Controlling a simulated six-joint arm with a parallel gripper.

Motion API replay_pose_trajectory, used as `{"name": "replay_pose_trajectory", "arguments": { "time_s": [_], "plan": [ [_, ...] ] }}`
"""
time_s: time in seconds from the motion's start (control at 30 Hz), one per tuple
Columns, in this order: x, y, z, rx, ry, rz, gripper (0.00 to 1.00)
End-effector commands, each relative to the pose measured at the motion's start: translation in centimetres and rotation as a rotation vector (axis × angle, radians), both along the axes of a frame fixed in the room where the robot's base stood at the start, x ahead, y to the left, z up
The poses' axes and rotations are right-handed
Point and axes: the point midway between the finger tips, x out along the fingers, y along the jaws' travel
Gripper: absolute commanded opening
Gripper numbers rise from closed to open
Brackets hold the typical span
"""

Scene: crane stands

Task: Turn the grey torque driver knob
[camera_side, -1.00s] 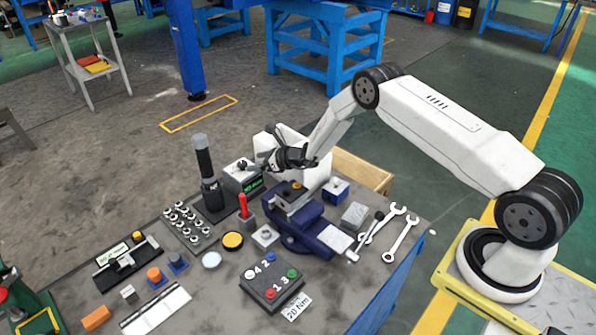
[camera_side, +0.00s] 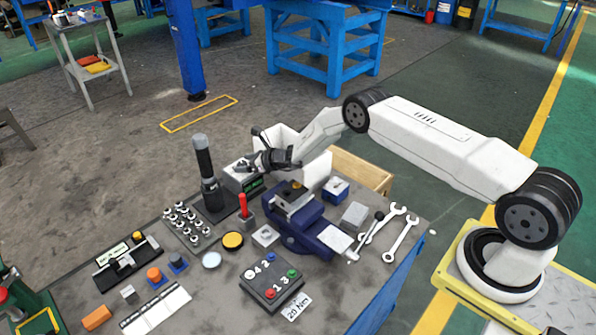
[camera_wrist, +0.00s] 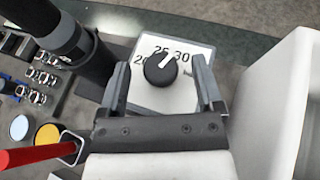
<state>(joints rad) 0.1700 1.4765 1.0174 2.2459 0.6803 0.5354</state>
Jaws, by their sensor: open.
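The dark grey knob (camera_wrist: 160,69) sits on a pale dial plate (camera_wrist: 180,98) marked 20, 25 and 30. Its white pointer line points up and right, between 25 and 30. In the wrist view my gripper (camera_wrist: 160,62) is open, with one finger on each side of the knob and a gap on both sides. I cannot tell how high the fingertips are over the plate. In the side view my gripper (camera_side: 243,165) is at the top of the grey box with a green display (camera_side: 252,187), and it hides the knob there.
A black upright driver (camera_side: 206,170) stands just left of the box. A white bin (camera_side: 318,170) is close on the right. A red-handled tool (camera_side: 243,205) and a blue vise (camera_side: 305,220) stand in front. A numbered button box (camera_side: 273,288) lies nearer the table's front.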

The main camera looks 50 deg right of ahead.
Motion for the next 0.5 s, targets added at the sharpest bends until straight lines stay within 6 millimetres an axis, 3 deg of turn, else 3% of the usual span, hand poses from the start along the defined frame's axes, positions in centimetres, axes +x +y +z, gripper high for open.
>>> {"name": "replay_pose_trajectory", "arguments": {
  "time_s": [0.1,0.13,0.37,0.4,0.5],
  "plan": [
    [0.00,0.01,0.00,0.000,0.000,0.000,0.84],
    [0.00,0.01,0.00,0.000,0.000,0.000,0.78],
    [-0.01,0.01,0.00,-0.001,0.000,0.000,0.05],
    [-0.01,0.01,0.00,-0.001,0.000,0.000,0.00],
    [-0.01,0.01,0.01,-0.001,0.000,0.001,0.00]
  ]
}}
